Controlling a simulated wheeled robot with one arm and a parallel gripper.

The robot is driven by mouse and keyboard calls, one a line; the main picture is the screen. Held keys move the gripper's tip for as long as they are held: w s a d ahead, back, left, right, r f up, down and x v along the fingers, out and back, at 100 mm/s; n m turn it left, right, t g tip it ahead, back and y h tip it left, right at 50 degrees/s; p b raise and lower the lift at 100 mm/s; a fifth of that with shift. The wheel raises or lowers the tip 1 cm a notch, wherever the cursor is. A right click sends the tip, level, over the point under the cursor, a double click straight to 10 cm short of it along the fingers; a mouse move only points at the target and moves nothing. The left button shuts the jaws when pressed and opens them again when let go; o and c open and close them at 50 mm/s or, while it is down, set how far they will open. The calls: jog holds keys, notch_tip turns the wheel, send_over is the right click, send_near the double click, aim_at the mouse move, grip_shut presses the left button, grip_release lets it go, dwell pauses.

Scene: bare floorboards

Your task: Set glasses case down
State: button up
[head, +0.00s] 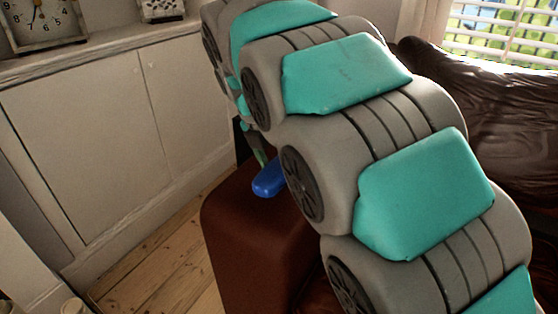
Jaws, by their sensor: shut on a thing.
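The blue glasses case (269,180) shows just left of my arm, over the top of a dark brown leather block (250,225), perhaps a sofa arm. Its right end is hidden behind my arm. My gripper (261,158) is mostly hidden by my arm links; a thin part of it reaches down to the case and it is shut on the case. I cannot tell whether the case touches the brown surface or hangs a little above it.
A white cabinet (110,130) stands at the left, with a clock (42,20) on its top. Bare floorboards (160,255) lie between it and the brown block. Crumpled dark brown leather (490,140) fills the right, below a window blind (505,25).

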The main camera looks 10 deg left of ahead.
aim_at(276, 166)
jog(key=w, duration=0.1)
jog(key=w+a, duration=0.1)
jog(key=w, duration=0.2)
jog(key=shift+w+a+f, duration=0.2)
jog(key=shift+a+f, duration=0.05)
jog(key=shift+f, duration=1.75)
jog(key=shift+f+p, duration=0.1)
jog(key=shift+p, duration=0.2)
jog(key=o, duration=1.3)
jog(key=v, duration=1.2)
jog(key=shift+p, duration=0.4)
